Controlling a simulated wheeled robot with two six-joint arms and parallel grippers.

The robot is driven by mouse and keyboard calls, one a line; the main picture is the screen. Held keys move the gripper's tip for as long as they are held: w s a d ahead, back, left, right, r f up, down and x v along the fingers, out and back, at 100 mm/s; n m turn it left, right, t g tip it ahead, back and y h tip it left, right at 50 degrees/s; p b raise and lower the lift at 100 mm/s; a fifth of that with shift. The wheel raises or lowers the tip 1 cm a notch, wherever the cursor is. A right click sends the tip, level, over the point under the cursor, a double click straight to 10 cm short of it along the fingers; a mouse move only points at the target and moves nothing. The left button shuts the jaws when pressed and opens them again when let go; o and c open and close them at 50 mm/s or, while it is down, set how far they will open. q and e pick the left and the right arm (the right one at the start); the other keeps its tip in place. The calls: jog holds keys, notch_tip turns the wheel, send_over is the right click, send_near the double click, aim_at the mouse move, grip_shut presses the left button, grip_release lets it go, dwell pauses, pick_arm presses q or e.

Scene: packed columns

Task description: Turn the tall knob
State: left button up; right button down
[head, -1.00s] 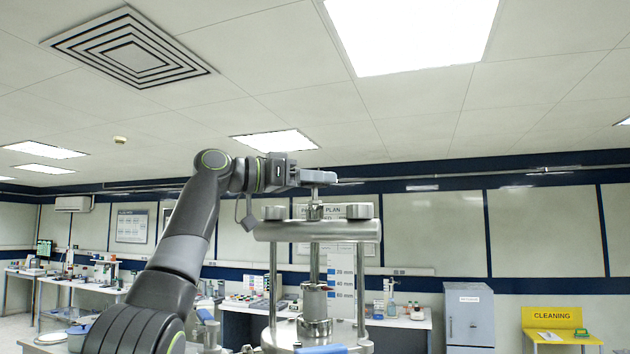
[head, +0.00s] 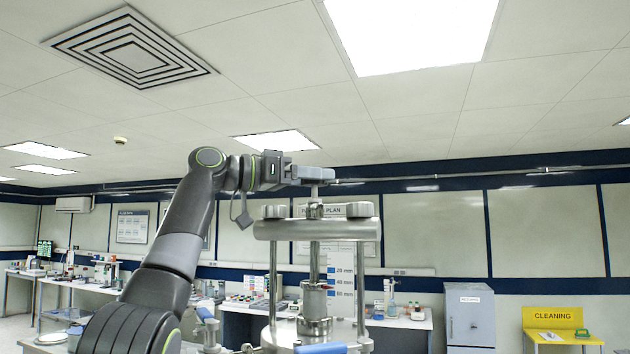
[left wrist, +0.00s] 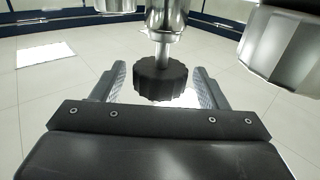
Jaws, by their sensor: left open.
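The tall knob (left wrist: 160,80) is dark with a ridged rim, on a shiny metal stem, in the left wrist view. The stem (head: 314,195) rises above the crossbar (head: 330,231) of a metal press in the head view, where the fingers mostly hide the knob. My left gripper (left wrist: 160,88) is open, with one finger on each side of the knob and a gap visible at both sides. In the head view my left gripper (head: 318,173) is level at the stem's top. My right gripper is not in view.
Metal nuts (head: 273,211) and (head: 360,209) stand on the crossbar either side of the stem; one also looms at right in the left wrist view (left wrist: 285,45). Upright rods (head: 361,285) carry the crossbar. Benches, a grey cabinet (head: 469,317) and a yellow cleaning stand (head: 552,318) are farther back.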

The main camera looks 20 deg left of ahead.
pick_arm(q)
jog(key=b+v, duration=0.5)
jog(key=v, duration=1.1)
jog(key=shift+s+a, duration=0.25)
jog(key=shift+a, duration=0.05)
